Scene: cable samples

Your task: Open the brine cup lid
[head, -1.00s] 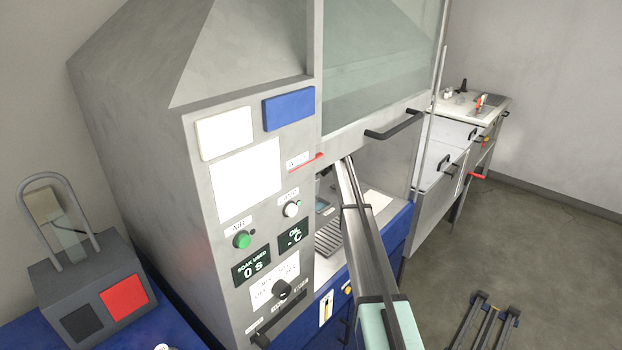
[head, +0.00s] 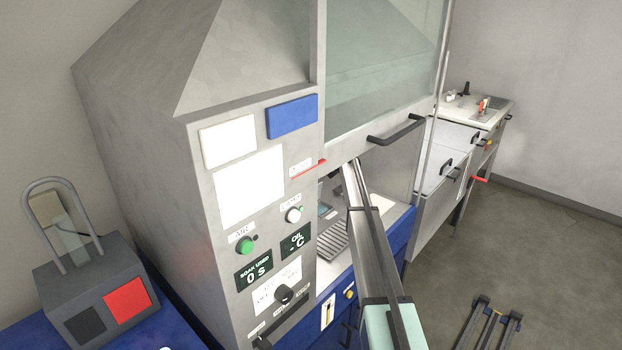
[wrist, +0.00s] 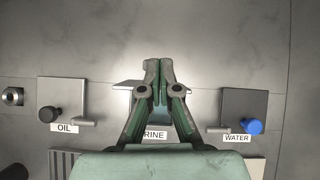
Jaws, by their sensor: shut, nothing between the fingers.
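In the wrist view my gripper (wrist: 159,72) is shut and empty, with its fingertips together over the brine station. The brine label (wrist: 156,134) shows between the fingers with its first letter covered. Part of a light grey plate (wrist: 124,86), apparently the brine cup lid, shows beside the fingers. The rest of it, and any knob or handle on it, is hidden behind my gripper. I cannot tell whether the fingers touch it. In the head view my arm reaches under the raised glass sash into the hood, and my gripper is not clearly visible there.
An oil lid (wrist: 62,98) with a black knob is on the left, and a water lid (wrist: 243,108) with a blue knob on the right. The hood's sash handle (head: 396,130) is above my arm. A ribbed grey tray (head: 333,240) lies inside the hood.

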